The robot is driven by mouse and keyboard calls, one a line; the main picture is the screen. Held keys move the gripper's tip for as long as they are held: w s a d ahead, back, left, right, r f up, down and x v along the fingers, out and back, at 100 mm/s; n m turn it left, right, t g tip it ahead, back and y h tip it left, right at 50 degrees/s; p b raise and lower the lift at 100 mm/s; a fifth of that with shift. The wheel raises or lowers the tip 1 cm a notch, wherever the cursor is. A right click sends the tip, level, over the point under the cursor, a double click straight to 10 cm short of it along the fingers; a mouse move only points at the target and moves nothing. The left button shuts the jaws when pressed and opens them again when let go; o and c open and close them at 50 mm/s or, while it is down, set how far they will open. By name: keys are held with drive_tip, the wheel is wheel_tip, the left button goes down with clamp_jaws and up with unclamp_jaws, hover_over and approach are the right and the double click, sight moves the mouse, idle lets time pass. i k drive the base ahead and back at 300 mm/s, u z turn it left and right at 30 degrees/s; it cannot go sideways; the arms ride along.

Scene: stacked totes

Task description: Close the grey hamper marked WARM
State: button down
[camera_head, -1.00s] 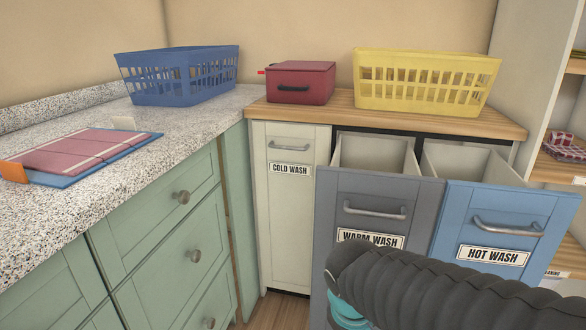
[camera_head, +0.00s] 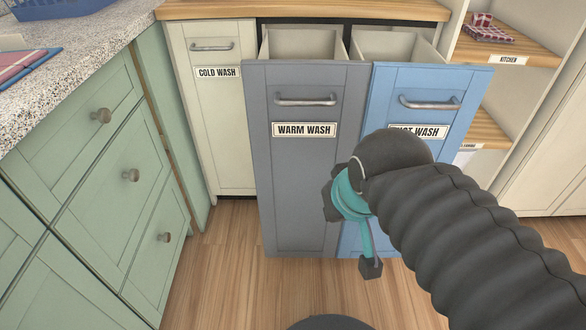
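The grey hamper (camera_head: 298,205) marked WARM WASH is pulled out, with its open cream bin showing behind the front panel. Its metal handle (camera_head: 305,99) is above the label, and nothing holds it. My gripper (camera_head: 358,240), with teal and dark parts, is in front of the line between the grey hamper and the blue one. My dark ribbed arm reaches it from the lower right. The fingers are partly hidden by the arm, so their opening cannot be made out. I cannot tell if the gripper touches the grey front.
The blue HOT WASH hamper (camera_head: 435,90) is also pulled out, right beside the grey one. The cream COLD WASH hamper (camera_head: 215,130) is shut at the left. Green drawers (camera_head: 100,170) stand at the left, open shelves (camera_head: 500,90) at the right. Wooden floor (camera_head: 220,275) is clear in front.

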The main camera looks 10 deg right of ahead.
sight(305, 97)
drive_tip(key=k, duration=1.3)
drive_tip(key=z, duration=0.95)
drive_tip(key=i, duration=1.5)
drive_tip(key=u, duration=0.6)
